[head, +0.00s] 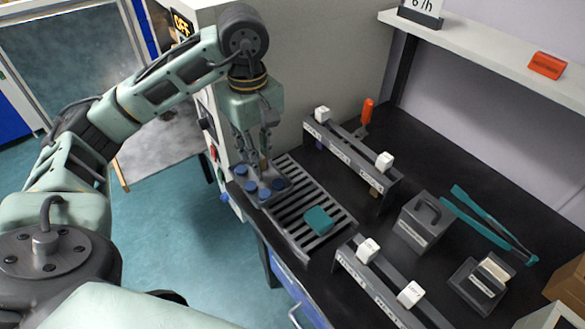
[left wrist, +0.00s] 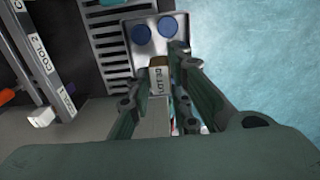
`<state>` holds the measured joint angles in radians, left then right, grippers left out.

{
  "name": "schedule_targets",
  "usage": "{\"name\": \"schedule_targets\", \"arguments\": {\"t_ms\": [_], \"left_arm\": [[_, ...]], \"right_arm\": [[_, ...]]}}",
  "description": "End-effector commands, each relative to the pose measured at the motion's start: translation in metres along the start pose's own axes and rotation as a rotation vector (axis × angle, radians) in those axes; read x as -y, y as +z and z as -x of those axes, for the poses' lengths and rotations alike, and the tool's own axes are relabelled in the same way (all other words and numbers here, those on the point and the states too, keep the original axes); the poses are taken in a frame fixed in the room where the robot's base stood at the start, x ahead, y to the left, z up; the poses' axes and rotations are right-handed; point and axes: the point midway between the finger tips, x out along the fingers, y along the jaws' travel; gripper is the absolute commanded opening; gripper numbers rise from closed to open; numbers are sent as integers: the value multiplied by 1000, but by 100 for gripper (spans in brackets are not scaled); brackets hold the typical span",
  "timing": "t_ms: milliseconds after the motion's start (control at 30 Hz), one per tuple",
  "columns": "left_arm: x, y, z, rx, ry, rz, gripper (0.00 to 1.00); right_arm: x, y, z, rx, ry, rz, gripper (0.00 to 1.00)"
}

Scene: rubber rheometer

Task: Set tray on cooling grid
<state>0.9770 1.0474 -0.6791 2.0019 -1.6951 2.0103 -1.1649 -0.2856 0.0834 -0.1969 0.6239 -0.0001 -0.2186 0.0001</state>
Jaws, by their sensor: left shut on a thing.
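The grey tray (head: 263,182) carries several blue discs. It is at the far left end of the slatted cooling grid (head: 312,238), over its edge. I cannot tell whether it rests on the slats or hangs just above. My left gripper (head: 262,164) points down at the tray's far side and is shut on its handle. In the left wrist view the brown handle block (left wrist: 158,75) with a white label sits between my fingers (left wrist: 160,82). The tray (left wrist: 154,48) extends beyond it with two blue discs visible, beside the grid (left wrist: 112,50). My right gripper is not in view.
Labelled racks with white cubes (head: 345,152) (head: 375,280) stand behind and to the right. A grey handled block (head: 422,222), teal tongs (head: 490,222) and a small box (head: 478,285) occupy the black bench.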

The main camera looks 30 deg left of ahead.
Motion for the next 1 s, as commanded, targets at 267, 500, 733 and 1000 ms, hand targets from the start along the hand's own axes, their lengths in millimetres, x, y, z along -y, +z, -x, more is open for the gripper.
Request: {"name": "schedule_targets", "arguments": {"t_ms": [267, 500, 733, 1000], "left_arm": [[-54, -30, -35, 4, -2, 1, 0], [-81, -46, -55, 2, 0, -1, 0], [-82, -48, -76, 2, -5, -2, 0], [-83, -49, -99, 0, 0, -2, 0]], "right_arm": [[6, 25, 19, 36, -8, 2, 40], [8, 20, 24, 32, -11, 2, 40], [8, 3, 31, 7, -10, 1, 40], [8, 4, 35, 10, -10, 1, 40]]}}
